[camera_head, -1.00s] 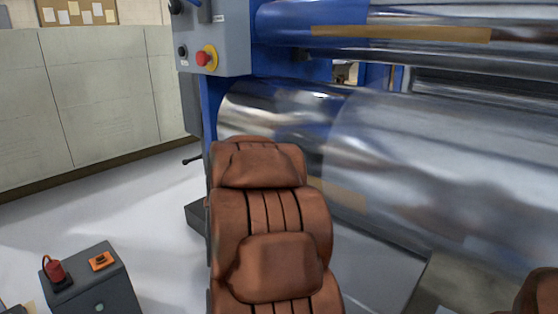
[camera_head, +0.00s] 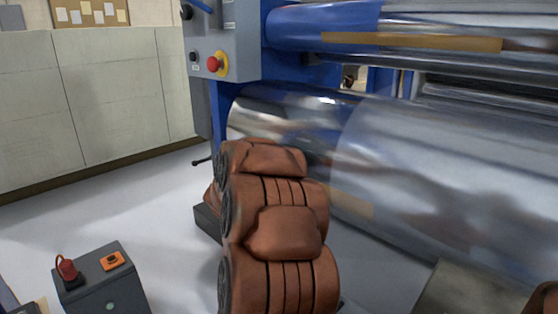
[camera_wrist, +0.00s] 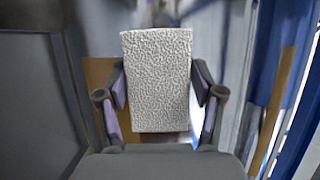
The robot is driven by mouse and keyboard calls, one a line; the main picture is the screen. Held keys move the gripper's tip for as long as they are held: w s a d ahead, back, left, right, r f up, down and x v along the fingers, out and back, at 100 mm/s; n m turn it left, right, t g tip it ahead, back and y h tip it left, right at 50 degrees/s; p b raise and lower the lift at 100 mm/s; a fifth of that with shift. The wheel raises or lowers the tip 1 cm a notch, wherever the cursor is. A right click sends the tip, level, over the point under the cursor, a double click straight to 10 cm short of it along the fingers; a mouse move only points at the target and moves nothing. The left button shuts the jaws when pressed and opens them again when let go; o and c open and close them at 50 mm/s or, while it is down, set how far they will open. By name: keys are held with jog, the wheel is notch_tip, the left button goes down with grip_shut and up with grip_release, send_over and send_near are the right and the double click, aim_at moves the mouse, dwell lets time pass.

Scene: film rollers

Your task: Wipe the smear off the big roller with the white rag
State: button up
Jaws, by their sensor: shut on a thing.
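The big roller (camera_head: 440,180) is a large shiny metal cylinder filling the right of the head view. I cannot make out a distinct smear on it among the reflections. The white rag (camera_wrist: 157,80) shows in the wrist view as a textured white pad. My gripper (camera_wrist: 159,95) is shut on the rag, with one finger at each side of it. In the head view my brown arm stands in front of the roller's left end and hides part of it. The gripper and rag are hidden there.
A grey control box (camera_head: 222,40) with a red stop button (camera_head: 214,63) hangs at the machine's left. A smaller upper roller (camera_head: 400,25) runs above the big one. A dark cart (camera_head: 104,285) stands at lower left. Pale floor (camera_head: 150,215) is clear between them.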

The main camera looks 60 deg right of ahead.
jog(key=w+d+p, duration=0.2)
jog(key=w, duration=0.5)
jog(key=shift+w+p, duration=0.35)
jog(key=shift+w, duration=0.05)
dwell(0.6)
jog(key=w+a, duration=0.1)
jog(key=a, duration=0.4)
jog(key=shift+w+a+p, duration=0.3)
jog(key=shift+a, duration=0.1)
dwell(0.4)
jog(key=shift+w+a, duration=0.2)
jog(key=shift+a, duration=0.55)
jog(key=shift+w+a, duration=0.2)
jog(key=shift+a, duration=0.5)
